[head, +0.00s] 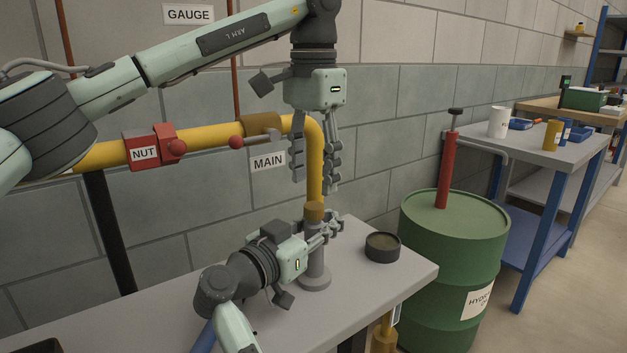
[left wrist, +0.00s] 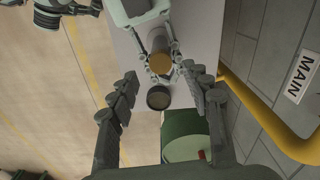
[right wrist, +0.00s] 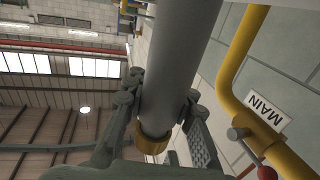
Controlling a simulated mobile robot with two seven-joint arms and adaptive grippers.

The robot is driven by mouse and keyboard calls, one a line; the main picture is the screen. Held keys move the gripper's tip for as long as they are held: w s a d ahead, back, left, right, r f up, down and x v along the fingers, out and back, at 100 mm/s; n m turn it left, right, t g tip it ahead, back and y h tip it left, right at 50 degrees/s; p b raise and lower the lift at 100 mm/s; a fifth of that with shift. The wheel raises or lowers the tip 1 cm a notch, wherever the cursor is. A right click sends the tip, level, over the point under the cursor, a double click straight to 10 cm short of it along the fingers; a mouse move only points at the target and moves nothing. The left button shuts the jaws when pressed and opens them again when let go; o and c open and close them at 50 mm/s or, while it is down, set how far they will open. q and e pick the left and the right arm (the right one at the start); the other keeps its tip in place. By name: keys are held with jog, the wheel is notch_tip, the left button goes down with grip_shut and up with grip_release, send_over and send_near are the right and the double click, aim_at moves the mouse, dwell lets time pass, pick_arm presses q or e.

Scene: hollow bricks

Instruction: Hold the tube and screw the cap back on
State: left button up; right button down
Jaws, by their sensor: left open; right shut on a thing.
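A grey tube (head: 315,262) stands upright on a round foot on the grey table. Its top is a brass-coloured cap or neck (head: 314,212); I cannot tell which. It shows as a round disc in the left wrist view (left wrist: 160,64). My right gripper (head: 328,228) is shut on the tube's upper part, just below the brass piece (right wrist: 152,143). My left gripper (head: 314,184) points down, open and empty, above the tube's top with a gap between. A dark round dish or upturned lid (head: 382,246) lies on the table right of the tube.
A yellow pipe (head: 210,134) with a red nut block (head: 146,150) runs along the wall, bending down close behind my left gripper. A green drum (head: 452,240) with a red pump stands right of the table (head: 385,283). The table's right end is mostly clear.

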pick_arm(q)
jog(key=shift+c, duration=0.4)
jog(key=n, duration=0.6)
jog(key=shift+r, duration=0.2)
jog(key=n, duration=0.5)
jog(key=shift+r, duration=0.15)
jog(key=n, duration=0.7)
jog(key=shift+r, duration=0.2)
jog(key=n, duration=0.5)
jog(key=shift+r, duration=0.15)
jog(key=n, duration=0.8)
jog(key=shift+r, duration=0.25)
jog(key=n, duration=0.5)
jog(key=shift+r, duration=0.2)
jog(key=n, duration=0.7)
jog(key=shift+r, duration=0.2)
jog(key=n, duration=0.5)
jog(key=shift+r, duration=0.15)
